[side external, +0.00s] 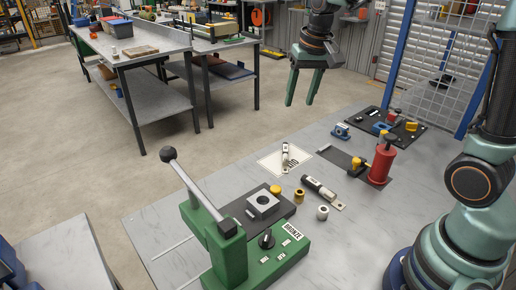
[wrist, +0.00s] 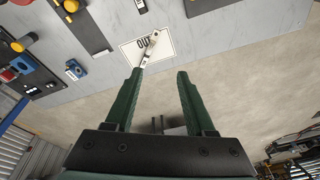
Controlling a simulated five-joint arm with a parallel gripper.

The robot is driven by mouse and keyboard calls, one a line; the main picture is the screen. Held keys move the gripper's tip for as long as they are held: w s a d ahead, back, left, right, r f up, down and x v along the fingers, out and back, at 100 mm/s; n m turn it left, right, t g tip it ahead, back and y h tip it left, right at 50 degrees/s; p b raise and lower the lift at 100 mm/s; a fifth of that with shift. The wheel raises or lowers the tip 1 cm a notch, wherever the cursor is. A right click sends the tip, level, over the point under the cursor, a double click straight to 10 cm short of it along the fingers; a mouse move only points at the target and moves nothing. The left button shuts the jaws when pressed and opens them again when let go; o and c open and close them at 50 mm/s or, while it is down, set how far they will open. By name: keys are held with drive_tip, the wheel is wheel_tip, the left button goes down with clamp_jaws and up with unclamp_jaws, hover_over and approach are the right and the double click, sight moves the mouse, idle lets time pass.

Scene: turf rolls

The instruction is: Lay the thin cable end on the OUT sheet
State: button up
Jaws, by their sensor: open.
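The thin cable end (side external: 285,157), pale with a dark band, lies across the white OUT sheet (side external: 268,163) on the grey bench. In the wrist view the thin cable end (wrist: 150,48) lies on the OUT sheet (wrist: 166,47), with one tip close to the sheet's edge and part of the print covered. My gripper (side external: 300,103) is open and empty, raised well above and behind the sheet. In the wrist view the green fingers of my gripper (wrist: 159,74) are apart with nothing between them.
A thicker dark cable end (side external: 320,190) lies near small brass and metal pieces. A green lever press (side external: 230,250) stands in front. A red cylinder (side external: 381,162), a blue block (side external: 341,131) and a black tool board (side external: 410,136) stand to the right. Bare bench surrounds the sheet's left.

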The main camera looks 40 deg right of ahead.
drive_tip(key=s+a+r+n+t, duration=0.1)
drive_tip(key=s+a+n+t, duration=0.2)
drive_tip(key=s, duration=1)
drive_tip(key=shift+s+a+n, duration=0.25)
drive_tip(key=shift+a+n, duration=0.5)
drive_tip(key=shift+n, duration=0.25)
drive_tip(key=shift+r, duration=0.15)
